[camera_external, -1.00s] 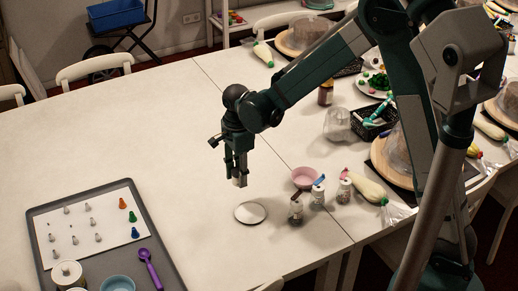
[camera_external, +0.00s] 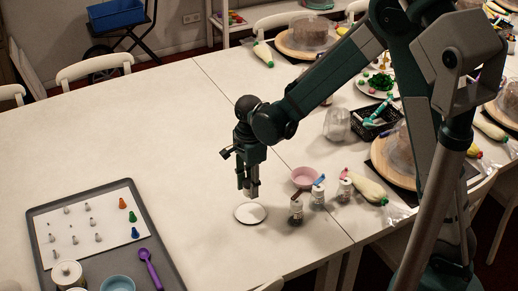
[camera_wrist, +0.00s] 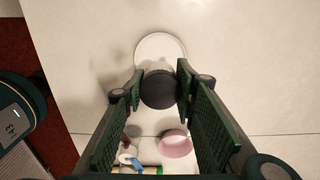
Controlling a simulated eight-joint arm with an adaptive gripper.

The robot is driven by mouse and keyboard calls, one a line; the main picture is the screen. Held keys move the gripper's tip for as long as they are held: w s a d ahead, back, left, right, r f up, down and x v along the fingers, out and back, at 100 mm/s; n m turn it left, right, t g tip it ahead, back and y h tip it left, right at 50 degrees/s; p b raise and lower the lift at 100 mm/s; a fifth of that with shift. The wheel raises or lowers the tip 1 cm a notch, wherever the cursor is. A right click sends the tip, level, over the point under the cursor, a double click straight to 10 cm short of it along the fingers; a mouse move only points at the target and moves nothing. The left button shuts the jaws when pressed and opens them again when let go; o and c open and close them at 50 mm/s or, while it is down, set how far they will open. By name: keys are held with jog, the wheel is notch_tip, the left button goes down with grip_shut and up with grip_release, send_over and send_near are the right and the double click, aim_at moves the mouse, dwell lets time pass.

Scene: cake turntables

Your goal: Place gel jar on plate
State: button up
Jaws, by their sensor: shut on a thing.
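The gel jar (camera_wrist: 159,89) has a round dark lid and a pale body that is mostly hidden. In the wrist view it sits between the two fingers of my gripper (camera_wrist: 158,84), which is shut on it. The round white plate (camera_wrist: 160,42) lies just past the jar in that view, partly hidden by it. In the external view my gripper (camera_external: 249,191) points down just above the back part of the plate (camera_external: 251,215). The jar is hard to make out there, and I cannot tell whether it touches the plate.
A pink bowl (camera_external: 304,177) stands right of the plate. Small jars with a brown top (camera_external: 296,212), a blue top (camera_external: 318,194) and a red top (camera_external: 344,188) stand nearby. A grey tray (camera_external: 165,222) lies at the left front. The table's middle left is clear.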

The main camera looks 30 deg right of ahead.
send_over(251, 213)
jog(key=shift+a+f+b, duration=0.1)
jog(key=shift+f+b, duration=0.3)
jog(key=shift+f, duration=2.15)
jog(key=shift+f+b, duration=0.35)
jog(key=shift+f, duration=1.55)
jog(key=shift+f, duration=0.15)
jog(key=o, duration=0.9)
jog(key=shift+r+p, duration=0.95)
jog(key=shift+r, duration=5.2)
